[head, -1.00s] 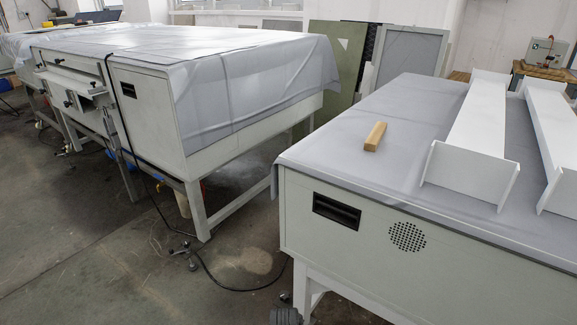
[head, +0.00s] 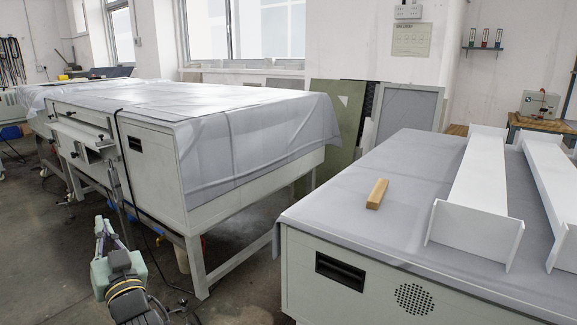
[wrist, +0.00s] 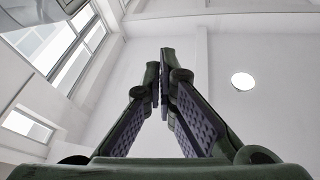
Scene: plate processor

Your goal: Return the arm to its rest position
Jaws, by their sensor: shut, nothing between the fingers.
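My gripper (head: 102,222) is at the lower left of the head view, in front of the left machine and over the floor. It points upward. In the wrist view my gripper (wrist: 160,65) has its two fingers brought together at the tips, with nothing between them. Behind the fingers there are only white walls, the ceiling and a window.
A large processor machine (head: 155,175) under a grey cover stands at the left. A second covered machine (head: 345,250) at the right bears a wooden block (head: 377,193) and two white channel-shaped pieces (head: 478,185). Bare floor lies between the machines.

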